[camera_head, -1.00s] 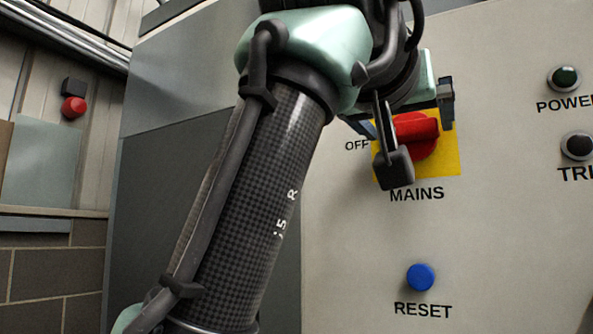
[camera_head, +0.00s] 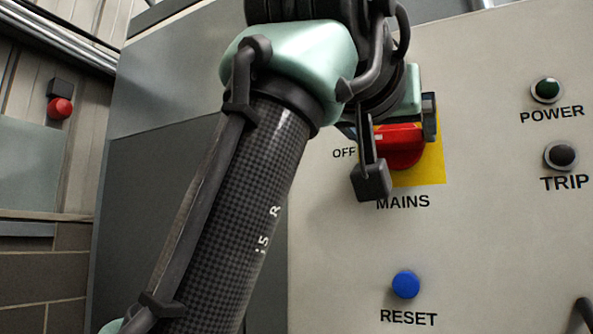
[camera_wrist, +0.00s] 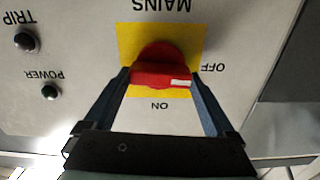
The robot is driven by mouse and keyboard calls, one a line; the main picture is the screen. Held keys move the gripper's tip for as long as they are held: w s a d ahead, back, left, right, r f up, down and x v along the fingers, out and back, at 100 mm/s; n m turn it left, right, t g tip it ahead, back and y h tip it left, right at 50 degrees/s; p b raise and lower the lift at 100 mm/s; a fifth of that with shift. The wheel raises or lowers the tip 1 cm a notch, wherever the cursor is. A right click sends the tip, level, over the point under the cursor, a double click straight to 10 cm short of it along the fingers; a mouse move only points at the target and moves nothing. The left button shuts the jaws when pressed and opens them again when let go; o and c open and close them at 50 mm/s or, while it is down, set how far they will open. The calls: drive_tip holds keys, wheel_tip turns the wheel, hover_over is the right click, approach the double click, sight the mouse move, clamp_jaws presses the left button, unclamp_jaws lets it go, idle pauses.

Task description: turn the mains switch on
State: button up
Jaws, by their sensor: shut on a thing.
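The mains switch is a red rotary knob with a raised bar handle (camera_head: 402,137) on a yellow plate (camera_head: 432,168). In the wrist view, which is upside down, the handle (camera_wrist: 160,79) lies level, with its white mark at the OFF end. The word ON stands at the plate's edge opposite MAINS. My gripper (camera_wrist: 160,73) is shut on the handle, one finger at each end of it. In the head view my gripper (camera_head: 398,130) reaches the switch from above; its left finger is partly hidden behind a black part of my wrist.
On the same grey panel (camera_head: 335,240) are a blue RESET button (camera_head: 406,284) below the switch, and a green POWER lamp (camera_head: 546,89) and dark TRIP lamp (camera_head: 561,155) to the right. A red button (camera_head: 60,108) is on the far left wall.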

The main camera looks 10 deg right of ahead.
drive_tip(key=m+p, duration=0.1)
drive_tip(key=m, duration=0.3)
drive_tip(key=shift+r+p, duration=0.1)
drive_tip(key=shift+p, duration=0.25)
drive_tip(key=m+p, duration=0.1)
drive_tip(key=m, duration=0.3)
drive_tip(key=shift+d+m+p, duration=0.1)
drive_tip(key=shift+m+p, duration=0.2)
drive_tip(key=m+p, duration=0.1)
drive_tip(key=m, duration=0.3)
drive_tip(key=shift+s+m, duration=0.1)
drive_tip(key=shift+m, duration=0.2)
drive_tip(key=shift+f+m+p, duration=0.15)
drive_tip(key=shift+m+p, duration=0.2)
drive_tip(key=shift+m, duration=0.6)
drive_tip(key=shift+f+m+p, duration=0.15)
drive_tip(key=shift+m+p, duration=0.2)
drive_tip(key=shift+m, duration=0.6)
drive_tip(key=shift+d, duration=0.1)
drive_tip(key=o, duration=1.1)
drive_tip(key=shift+c, duration=0.2)
drive_tip(key=shift+s, duration=0.1)
drive_tip(key=b+v, duration=0.5)
drive_tip(key=v, duration=0.8)
drive_tip(key=shift+b, duration=0.4)
